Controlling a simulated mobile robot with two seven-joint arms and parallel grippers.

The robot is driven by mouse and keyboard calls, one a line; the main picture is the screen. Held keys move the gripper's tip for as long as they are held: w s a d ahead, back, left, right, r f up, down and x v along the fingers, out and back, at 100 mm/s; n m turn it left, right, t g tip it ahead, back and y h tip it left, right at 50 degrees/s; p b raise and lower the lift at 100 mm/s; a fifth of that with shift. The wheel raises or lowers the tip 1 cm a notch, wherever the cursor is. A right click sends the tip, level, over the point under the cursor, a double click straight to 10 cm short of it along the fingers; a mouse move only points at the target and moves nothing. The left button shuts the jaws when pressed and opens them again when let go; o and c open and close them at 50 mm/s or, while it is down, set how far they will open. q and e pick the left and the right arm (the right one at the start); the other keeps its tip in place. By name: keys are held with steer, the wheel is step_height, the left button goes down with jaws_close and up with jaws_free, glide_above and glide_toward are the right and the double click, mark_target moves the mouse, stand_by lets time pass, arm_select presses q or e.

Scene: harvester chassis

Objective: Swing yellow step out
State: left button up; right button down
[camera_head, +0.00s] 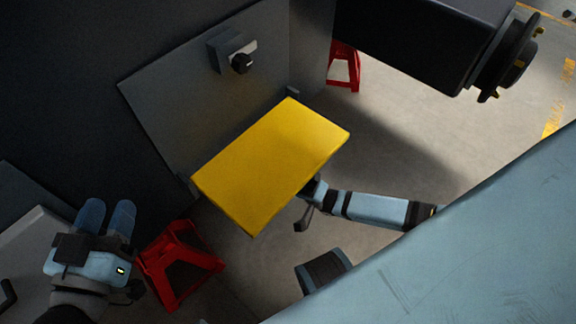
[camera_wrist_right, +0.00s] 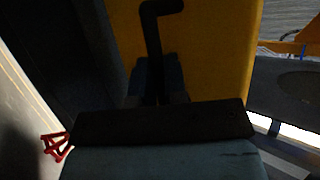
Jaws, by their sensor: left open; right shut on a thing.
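The yellow step (camera_head: 270,165) is a flat plate that stands out from the grey chassis panel (camera_head: 165,110) in the head view. Its yellow surface also fills the middle of the right wrist view (camera_wrist_right: 215,60). A black bent handle (camera_wrist_right: 152,30) shows against the yellow there and runs down between the fingers of my right gripper (camera_wrist_right: 158,78), which is shut on it. In the head view that gripper is at the step's lower right edge, partly hidden beneath it. My left gripper (camera_head: 107,208) is open and empty at the lower left, apart from the step.
A red stand (camera_head: 178,265) is on the floor between my left gripper and the step. Another red stand (camera_head: 346,66) is behind the step. A black latch (camera_head: 240,62) is on the panel. A dark beam (camera_head: 420,40) juts out at upper right. Floor right of the step is open.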

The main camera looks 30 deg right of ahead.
steer(key=shift+w+r, duration=0.1)
steer(key=shift+w, duration=0.05)
steer(key=c, duration=1.2)
jaws_free()
steer(key=shift+a, duration=0.1)
arm_select(q)
steer(key=shift+w+a+f, duration=0.1)
steer(key=shift+w+f, duration=0.05)
arm_select(e)
steer(key=shift+s+d+f, duration=0.2)
steer(key=shift+d+f, duration=0.05)
steer(key=shift+f, duration=0.05)
arm_select(q)
steer(key=shift+s+d+f+p, duration=0.1)
steer(key=shift+s+d+p, duration=0.15)
steer(key=shift+p, duration=0.1)
arm_select(e)
steer(key=v, duration=1.3)
steer(key=shift+f, duration=0.15)
arm_select(q)
steer(key=shift+r, duration=0.2)
